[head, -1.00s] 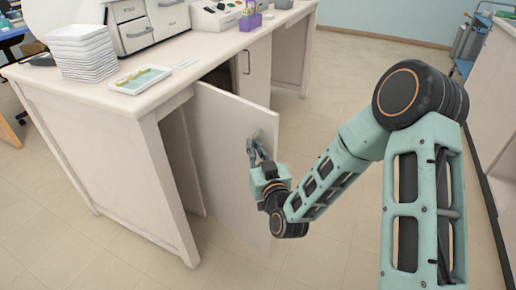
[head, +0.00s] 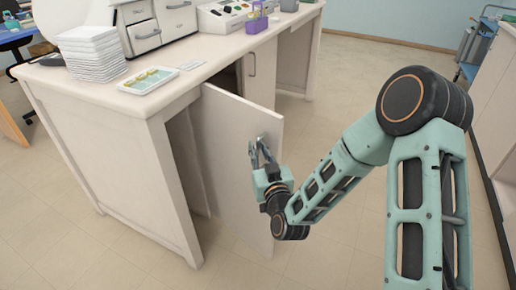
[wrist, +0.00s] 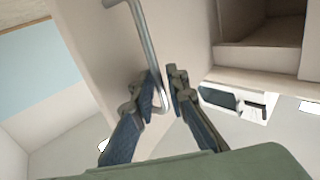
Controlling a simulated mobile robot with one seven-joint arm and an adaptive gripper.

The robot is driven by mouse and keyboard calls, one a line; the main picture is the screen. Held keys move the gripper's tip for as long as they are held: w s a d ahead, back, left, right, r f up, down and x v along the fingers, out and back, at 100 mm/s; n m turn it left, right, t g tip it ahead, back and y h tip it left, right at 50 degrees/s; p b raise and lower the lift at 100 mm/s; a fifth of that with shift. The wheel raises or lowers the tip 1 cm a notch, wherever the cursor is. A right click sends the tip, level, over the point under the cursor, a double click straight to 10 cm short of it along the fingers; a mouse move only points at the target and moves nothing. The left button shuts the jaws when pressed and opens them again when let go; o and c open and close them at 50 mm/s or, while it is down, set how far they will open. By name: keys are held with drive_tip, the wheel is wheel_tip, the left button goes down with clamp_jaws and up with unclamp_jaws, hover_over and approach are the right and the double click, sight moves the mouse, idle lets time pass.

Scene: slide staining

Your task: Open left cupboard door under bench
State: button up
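The left cupboard door (head: 232,150) stands swung out from under the bench (head: 110,165), with a dark gap behind it. My gripper (head: 262,150) is at the outer face of this door, near its free edge. In the wrist view the metal bar handle (wrist: 143,40) runs down between the fingers of my gripper (wrist: 163,85). The fingers are close together around the handle's lower end, and the left finger partly hides it. The cupboard's inside (wrist: 255,25) shows at the upper right of the wrist view.
The right cupboard door (head: 261,75) is shut, with its own handle (head: 252,64). The floor (head: 330,120) right of the door is clear. Another cabinet stands at the right edge.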

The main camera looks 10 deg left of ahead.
drive_tip(key=v, duration=0.7)
drive_tip(key=shift+s, duration=0.25)
drive_tip(key=shift+d, duration=0.15)
